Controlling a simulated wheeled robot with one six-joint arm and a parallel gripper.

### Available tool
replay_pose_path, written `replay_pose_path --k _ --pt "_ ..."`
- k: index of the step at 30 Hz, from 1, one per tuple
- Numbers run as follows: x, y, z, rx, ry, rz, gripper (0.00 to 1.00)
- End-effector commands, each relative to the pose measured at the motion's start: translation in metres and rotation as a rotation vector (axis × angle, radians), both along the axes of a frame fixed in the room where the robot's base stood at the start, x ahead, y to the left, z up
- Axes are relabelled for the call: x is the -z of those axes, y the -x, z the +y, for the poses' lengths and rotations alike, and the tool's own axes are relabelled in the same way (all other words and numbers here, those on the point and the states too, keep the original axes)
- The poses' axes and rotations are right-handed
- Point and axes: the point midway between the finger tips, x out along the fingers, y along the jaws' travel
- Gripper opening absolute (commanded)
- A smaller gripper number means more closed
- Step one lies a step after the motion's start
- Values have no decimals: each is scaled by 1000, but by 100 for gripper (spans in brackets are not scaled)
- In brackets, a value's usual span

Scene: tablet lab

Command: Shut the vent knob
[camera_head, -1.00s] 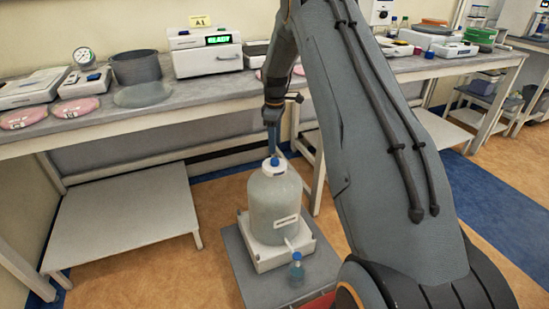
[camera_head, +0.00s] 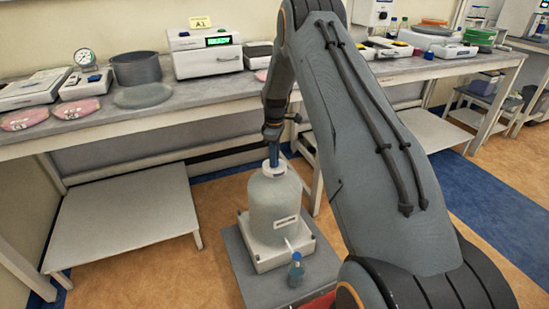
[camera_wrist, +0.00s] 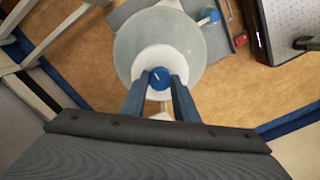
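The blue vent knob (camera_wrist: 159,80) sits on the white cap (camera_wrist: 158,57) of a large translucent carboy (camera_head: 274,205). A short pale mark runs slantwise on the knob's top. My gripper (camera_wrist: 160,82) points down over the cap, with one blue finger on each side of the knob. A narrow gap seems to show between the knob and each finger, so the gripper looks open around it. In the head view my gripper (camera_head: 273,160) stands right above the carboy, and its fingers hide the knob.
The carboy stands on a white base (camera_head: 259,256) over a grey platform (camera_head: 240,262). A spout with a blue-topped part (camera_head: 296,268) sticks out at its front. A long bench (camera_head: 200,107) with lab devices runs behind. A low white table (camera_head: 120,215) stands at left.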

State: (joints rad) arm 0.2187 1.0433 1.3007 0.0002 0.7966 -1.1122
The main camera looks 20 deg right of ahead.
Motion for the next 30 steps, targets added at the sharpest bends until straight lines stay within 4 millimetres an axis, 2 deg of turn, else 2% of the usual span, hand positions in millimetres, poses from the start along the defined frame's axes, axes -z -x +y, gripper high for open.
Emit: replay_pose_path --k 1,3,14,20,30 --pt "0 0 0 0 -1 1 14" --pt "0 0 0 0 -1 1 5" --pt "0 0 0 63 0 1 5" --pt "1 0 0 193 -1 2 5" --pt "0 0 0 508 0 1 5"
